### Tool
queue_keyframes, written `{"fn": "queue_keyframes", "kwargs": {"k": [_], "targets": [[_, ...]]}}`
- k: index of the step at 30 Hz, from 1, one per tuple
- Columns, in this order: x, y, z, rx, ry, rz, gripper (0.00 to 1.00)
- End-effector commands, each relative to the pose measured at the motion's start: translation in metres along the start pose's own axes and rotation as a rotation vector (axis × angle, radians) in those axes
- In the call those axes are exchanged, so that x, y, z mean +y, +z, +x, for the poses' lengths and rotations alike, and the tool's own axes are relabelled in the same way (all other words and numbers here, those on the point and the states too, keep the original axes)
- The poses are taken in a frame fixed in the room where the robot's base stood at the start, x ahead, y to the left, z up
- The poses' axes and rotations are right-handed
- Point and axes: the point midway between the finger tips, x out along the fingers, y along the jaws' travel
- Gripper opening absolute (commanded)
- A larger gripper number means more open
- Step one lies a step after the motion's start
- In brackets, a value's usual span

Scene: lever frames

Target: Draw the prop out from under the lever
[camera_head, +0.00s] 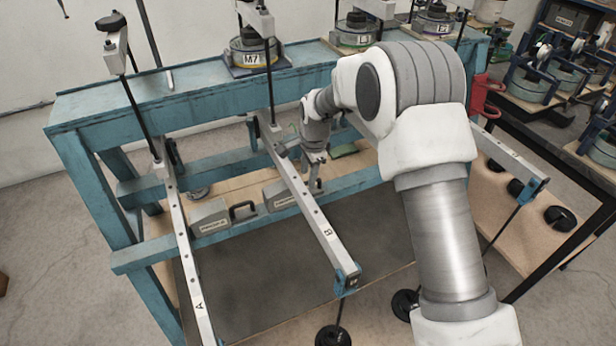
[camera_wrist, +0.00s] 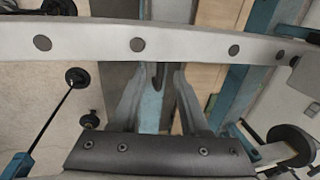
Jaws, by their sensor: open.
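Grey lever A (camera_head: 186,255) and grey lever B (camera_head: 318,222) slope across the blue frame. One grey block prop (camera_head: 209,218) with a black handle sits by lever A. A second grey labelled prop (camera_head: 279,196) lies at lever B, partly hidden by the beam. My gripper (camera_head: 316,186) points down just right of lever B. In the wrist view, the beam (camera_wrist: 200,46) crosses above my open fingers (camera_wrist: 158,80). A dark piece that looks like the prop's handle (camera_wrist: 158,75) shows between the fingertips. Contact with it cannot be told.
The blue frame (camera_head: 210,95) carries round weights (camera_head: 252,52) on its top. Lever C (camera_head: 510,158) stands to the right, with black discs (camera_head: 560,217) near it. A rod with a black weight (camera_head: 333,336) hangs from lever B's front end.

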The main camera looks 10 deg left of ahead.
Motion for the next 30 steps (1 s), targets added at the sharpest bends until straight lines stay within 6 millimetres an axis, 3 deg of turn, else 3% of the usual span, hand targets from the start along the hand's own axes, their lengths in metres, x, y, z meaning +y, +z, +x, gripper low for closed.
{"fn": "queue_keyframes", "kwargs": {"k": [6, 16, 24, 30], "targets": [[0.0, 0.0, 0.019, 0.0, -0.001, 0.0, 0.45], [0.0, -0.001, 0.022, 0.001, -0.001, 0.0, 0.45], [-0.001, -0.001, 0.022, 0.001, -0.001, 0.0, 0.0], [-0.001, -0.001, 0.022, 0.001, -0.001, 0.0, 0.0]]}}
